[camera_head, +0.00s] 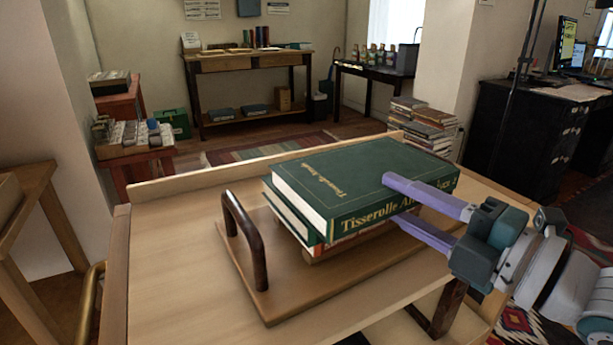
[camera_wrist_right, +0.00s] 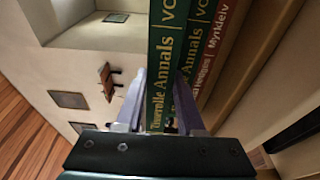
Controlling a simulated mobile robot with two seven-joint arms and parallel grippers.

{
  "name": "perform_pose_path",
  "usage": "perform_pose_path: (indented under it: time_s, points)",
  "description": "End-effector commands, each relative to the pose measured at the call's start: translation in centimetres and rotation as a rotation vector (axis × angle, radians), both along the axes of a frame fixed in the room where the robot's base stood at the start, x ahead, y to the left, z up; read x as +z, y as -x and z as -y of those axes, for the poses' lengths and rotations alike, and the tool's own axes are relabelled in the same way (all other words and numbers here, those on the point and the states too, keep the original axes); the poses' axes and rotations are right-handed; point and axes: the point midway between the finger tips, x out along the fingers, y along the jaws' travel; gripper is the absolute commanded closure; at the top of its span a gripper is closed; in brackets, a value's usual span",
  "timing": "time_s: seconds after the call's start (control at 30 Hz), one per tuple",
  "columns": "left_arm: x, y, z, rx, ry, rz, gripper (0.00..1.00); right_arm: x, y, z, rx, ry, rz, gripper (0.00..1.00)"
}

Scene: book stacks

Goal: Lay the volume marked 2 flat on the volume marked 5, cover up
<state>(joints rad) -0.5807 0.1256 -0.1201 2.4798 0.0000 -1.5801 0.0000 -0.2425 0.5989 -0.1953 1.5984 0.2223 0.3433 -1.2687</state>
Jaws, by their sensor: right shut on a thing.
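A thick green book (camera_head: 345,170) with gold lettering "Tisserolle Annals" lies flat, cover up, at the top of the stack in the head view. My right gripper (camera_head: 391,200) is shut on it from the right, one purple finger over the cover and one below. Its spine also shows between the fingers in the wrist view (camera_wrist_right: 165,60). Under it are a second green book (camera_head: 285,211) and a reddish book (camera_head: 345,242). I cannot tell whether the top book touches the one below. The volume numbers are cut off or hidden. My left gripper is out of view.
The stack is on a wooden board (camera_head: 285,306) with a dark arched handle (camera_head: 259,247) at its left, on a pale wooden table (camera_head: 165,265). The table's left part is clear. A raised ledge (camera_head: 170,187) runs along its far edge.

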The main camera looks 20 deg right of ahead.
Motion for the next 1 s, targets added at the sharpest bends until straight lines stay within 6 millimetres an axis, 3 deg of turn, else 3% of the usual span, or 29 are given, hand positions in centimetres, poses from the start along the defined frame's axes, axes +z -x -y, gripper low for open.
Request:
perform_pose_path:
  time_s: [0.9,0.93,1.0]
  points:
    - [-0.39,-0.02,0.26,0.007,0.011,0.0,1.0,-0.33,-0.07,-0.01,0.0,-0.003,0.007,1.0]
    - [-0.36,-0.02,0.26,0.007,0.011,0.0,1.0,-0.3,-0.07,-0.01,0.0,-0.003,0.007,0.61]
    - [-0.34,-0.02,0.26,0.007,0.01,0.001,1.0,-0.31,-0.06,-0.01,0.0,-0.003,0.006,0.53]
